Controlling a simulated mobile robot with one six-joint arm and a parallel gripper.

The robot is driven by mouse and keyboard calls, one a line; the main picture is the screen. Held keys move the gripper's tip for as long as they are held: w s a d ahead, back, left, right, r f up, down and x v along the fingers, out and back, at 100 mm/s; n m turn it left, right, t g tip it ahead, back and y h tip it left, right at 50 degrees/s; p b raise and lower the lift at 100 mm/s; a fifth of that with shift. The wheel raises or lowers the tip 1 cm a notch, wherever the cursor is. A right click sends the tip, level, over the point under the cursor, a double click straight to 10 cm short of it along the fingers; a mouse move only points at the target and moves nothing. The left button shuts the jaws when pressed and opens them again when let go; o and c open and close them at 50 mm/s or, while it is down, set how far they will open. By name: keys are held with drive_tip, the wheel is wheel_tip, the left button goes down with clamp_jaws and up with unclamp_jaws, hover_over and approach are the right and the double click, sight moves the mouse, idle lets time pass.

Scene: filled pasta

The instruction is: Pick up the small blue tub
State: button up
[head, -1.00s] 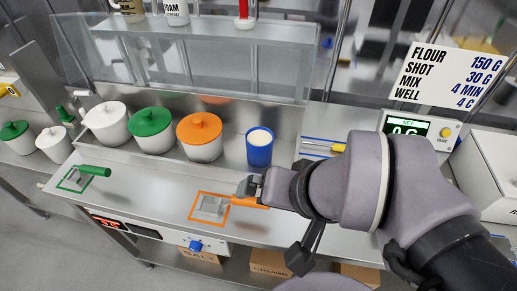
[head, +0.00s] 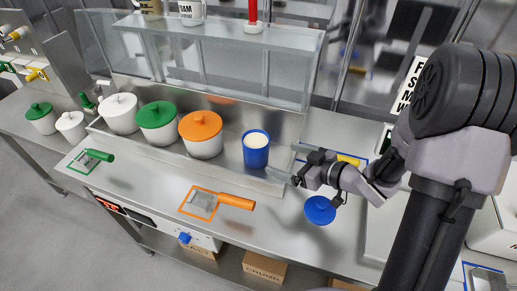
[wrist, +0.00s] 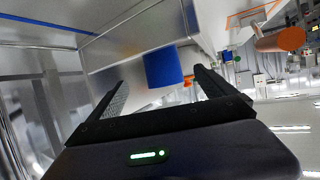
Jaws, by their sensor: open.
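The small blue tub (head: 256,152) stands upright at the right end of the row of tubs at the back of the steel counter. It has no lid on and pale white contents show at its top. My gripper (head: 286,162) is just to its right, with the jaws open and pointing toward it. In the wrist view the tub (wrist: 164,67) shows ahead between the two fingertips (wrist: 158,78). The fingers look empty, and I cannot tell whether either one touches the tub.
A blue lid (head: 320,209) lies on the counter below my gripper. White, green-lidded (head: 157,124) and orange-lidded (head: 201,134) tubs stand to the left. An orange-handled scraper (head: 235,202) lies in front. A glass-fronted shelf (head: 220,65) rises behind.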

sight(266, 154)
drive_tip(key=b+x, duration=0.2)
drive_tip(key=x, duration=0.5)
drive_tip(key=shift+w+a+f, duration=0.1)
drive_tip(key=shift+a+f, duration=0.05)
drive_tip(key=shift+f, duration=0.05)
drive_tip(key=b+x, duration=0.2)
drive_tip(key=x, duration=0.2)
drive_tip(key=shift+a+f, duration=0.25)
drive_tip(key=shift+a, duration=0.1)
drive_tip(key=shift+w+a, duration=0.2)
drive_tip(key=shift+w, duration=0.05)
drive_tip(key=shift+r, duration=0.15)
drive_tip(key=c, duration=2)
